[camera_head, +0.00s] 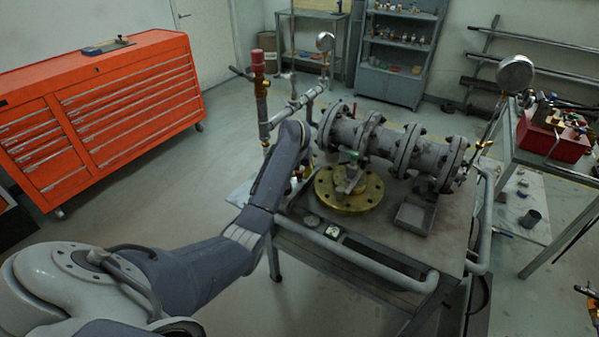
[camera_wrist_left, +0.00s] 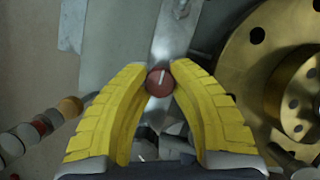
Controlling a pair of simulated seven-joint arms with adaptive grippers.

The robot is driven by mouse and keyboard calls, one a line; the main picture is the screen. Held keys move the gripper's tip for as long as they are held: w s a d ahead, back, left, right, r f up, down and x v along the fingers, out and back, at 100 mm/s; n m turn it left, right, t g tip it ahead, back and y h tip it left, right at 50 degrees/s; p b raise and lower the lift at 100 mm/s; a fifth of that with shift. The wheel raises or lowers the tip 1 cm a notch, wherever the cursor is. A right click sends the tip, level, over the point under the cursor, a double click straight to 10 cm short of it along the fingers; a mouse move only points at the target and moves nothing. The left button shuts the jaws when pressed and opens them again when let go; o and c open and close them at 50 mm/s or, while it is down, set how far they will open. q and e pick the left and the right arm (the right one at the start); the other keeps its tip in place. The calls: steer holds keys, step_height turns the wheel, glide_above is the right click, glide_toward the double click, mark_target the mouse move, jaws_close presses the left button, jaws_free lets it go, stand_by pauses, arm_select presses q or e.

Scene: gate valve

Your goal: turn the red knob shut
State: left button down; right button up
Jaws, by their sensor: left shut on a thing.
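The red knob (camera_wrist_left: 160,82) is a small round cap with a white line across its top. In the left wrist view it sits between the tips of the yellow fingers of my left gripper (camera_wrist_left: 160,76). The fingers are shut on its sides, and the white line runs nearly up and down, leaning slightly right. In the head view my left arm reaches down to the left edge of the cart, and its own links hide most of the gripper and the knob. My right gripper is in neither view.
A brass flange (camera_head: 348,190) lies on the cart right of my gripper, and also shows in the wrist view (camera_wrist_left: 285,70). A grey flanged pipe assembly (camera_head: 376,140) stands behind it. A red-topped vertical pipe (camera_head: 261,95) rises close behind my arm.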

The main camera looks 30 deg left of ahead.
arm_select(q)
steer(key=shift+a+r, duration=0.1)
steer(key=shift+r, duration=0.05)
steer(key=c, duration=1.1)
jaws_free()
steer(key=shift+o, duration=0.2)
steer(key=v, duration=1.1)
steer(key=shift+s+d+r, duration=0.2)
steer(key=shift+s+r, duration=0.05)
steer(key=shift+r, duration=0.1)
